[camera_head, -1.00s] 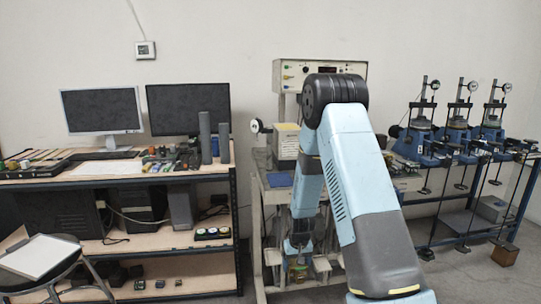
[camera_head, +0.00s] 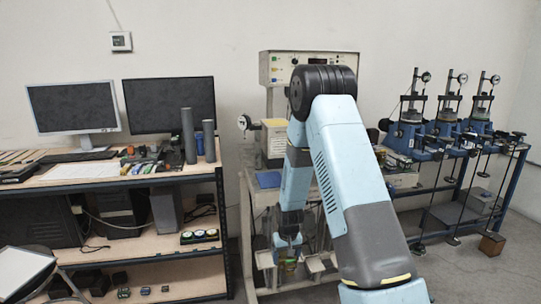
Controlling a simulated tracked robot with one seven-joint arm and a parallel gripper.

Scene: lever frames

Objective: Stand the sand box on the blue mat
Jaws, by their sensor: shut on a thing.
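My gripper (camera_head: 288,243) hangs low at the centre, in front of the grey stand, below and to the right of the blue mat. The blue mat (camera_head: 268,180) lies flat on the stand's upper surface, left of my forearm. Its right part is close to my arm's outline, and its visible part is bare.
A pale box with a yellow top (camera_head: 275,141) stands behind the mat. A wooden bench (camera_head: 110,180) with monitors and two grey cylinders is at left. Blue lever frames (camera_head: 440,140) with hanging weights stand at right. My arm hides part of the stand.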

